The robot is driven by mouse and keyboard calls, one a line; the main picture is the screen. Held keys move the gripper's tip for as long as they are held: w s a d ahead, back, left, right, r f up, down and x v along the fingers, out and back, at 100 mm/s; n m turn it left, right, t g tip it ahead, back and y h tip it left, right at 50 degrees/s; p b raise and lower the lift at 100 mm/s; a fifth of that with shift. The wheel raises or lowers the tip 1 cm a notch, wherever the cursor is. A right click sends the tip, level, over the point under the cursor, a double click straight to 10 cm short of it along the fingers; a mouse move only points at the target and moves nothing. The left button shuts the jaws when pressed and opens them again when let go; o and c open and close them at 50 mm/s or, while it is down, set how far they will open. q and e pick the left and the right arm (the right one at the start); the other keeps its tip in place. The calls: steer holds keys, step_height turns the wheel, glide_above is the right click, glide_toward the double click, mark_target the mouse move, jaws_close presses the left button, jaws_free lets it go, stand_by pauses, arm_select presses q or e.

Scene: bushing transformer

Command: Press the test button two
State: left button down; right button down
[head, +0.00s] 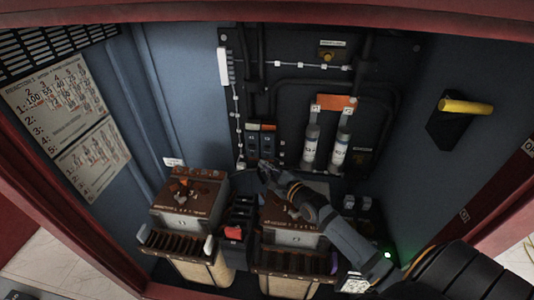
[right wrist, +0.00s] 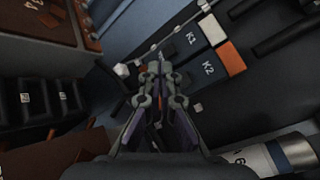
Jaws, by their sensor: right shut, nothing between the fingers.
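My right gripper (head: 265,168) reaches in from the lower right, its fingers shut and empty, low in front of the black back panel (head: 290,75). In the right wrist view its fingertips (right wrist: 160,68) are together, just below two dark blocks, one marked K1 (right wrist: 192,40) and the other K2 (right wrist: 208,69). K2 has an orange end (right wrist: 232,58). A small white knob (right wrist: 122,70) lies left of the fingertips. I cannot read a label for test button two, and I cannot tell whether the fingertips touch anything. My left gripper is not in view.
Two brown-topped boxes (head: 187,200) (head: 298,238) stand in the cabinet's lower part. Two grey cylinders (head: 311,143) (head: 340,150) stand right of the gripper. A yellow handle (head: 466,107) projects from the right wall. Pipes (head: 290,84) run along the back panel.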

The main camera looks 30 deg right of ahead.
mark_target(267, 149)
steer(key=w+d+b, duration=0.1)
steer(key=w, duration=0.1)
steer(key=w+d+b, duration=0.1)
steer(key=shift+w+d+b, duration=0.3)
steer(key=shift+w+d, duration=0.05)
stand_by(1.3)
steer(key=shift+w+d, duration=0.25)
steer(key=shift+w, duration=0.1)
